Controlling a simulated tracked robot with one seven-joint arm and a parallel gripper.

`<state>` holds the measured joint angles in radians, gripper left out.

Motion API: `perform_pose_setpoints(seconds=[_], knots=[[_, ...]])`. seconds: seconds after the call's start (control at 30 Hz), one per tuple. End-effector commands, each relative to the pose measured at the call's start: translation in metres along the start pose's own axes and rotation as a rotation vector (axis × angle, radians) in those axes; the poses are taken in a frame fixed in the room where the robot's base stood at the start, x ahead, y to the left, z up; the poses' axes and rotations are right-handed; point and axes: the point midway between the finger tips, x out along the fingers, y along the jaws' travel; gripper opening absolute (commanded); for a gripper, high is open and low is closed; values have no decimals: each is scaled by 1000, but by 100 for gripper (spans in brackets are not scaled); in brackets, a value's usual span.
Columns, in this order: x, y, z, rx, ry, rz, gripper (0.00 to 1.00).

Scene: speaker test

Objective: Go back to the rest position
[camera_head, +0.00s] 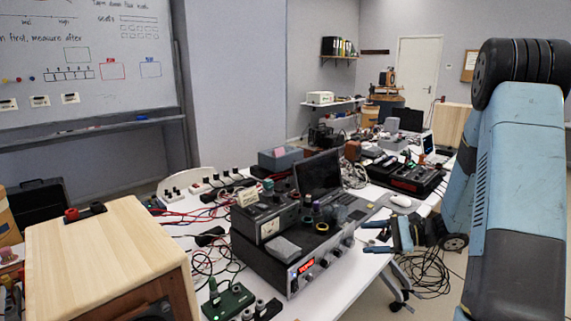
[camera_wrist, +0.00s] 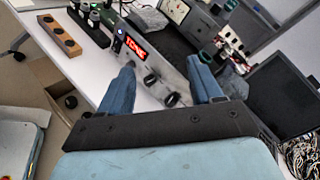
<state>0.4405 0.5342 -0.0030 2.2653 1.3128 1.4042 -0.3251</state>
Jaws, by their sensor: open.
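My gripper (camera_head: 376,238) is at the right of the table in the head view, with its blue fingers pointing left toward the front of a grey amplifier-like unit. In the wrist view my gripper (camera_wrist: 160,90) shows two blue fingers apart with nothing between them. Beyond them is the unit's front panel (camera_wrist: 160,65) with a red lit display and dark knobs. The same unit (camera_head: 300,268) shows in the head view. I cannot tell the exact gap between the fingertips and the panel. My blue arm fills the right side of the head view.
A white table (camera_head: 345,275) carries the unit, a laptop (camera_head: 320,178), a white mouse (camera_head: 400,200) and many cables. A wooden cabinet (camera_head: 105,250) stands at the front left. Dark cables (camera_head: 430,272) lie on the floor near my arm. A whiteboard (camera_head: 85,60) hangs at the left.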

Motion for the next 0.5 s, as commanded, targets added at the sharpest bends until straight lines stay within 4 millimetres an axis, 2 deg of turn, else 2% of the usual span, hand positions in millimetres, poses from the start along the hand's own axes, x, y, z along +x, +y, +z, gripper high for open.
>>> perform_pose_setpoints(seconds=[0.03, 0.1, 0.5], knots=[[3, -1, 16, -35, 3, 45, 65], [5, 0, 35, -73, 11, 107, 65], [5, 20, 127, -323, 97, 444, 65]])
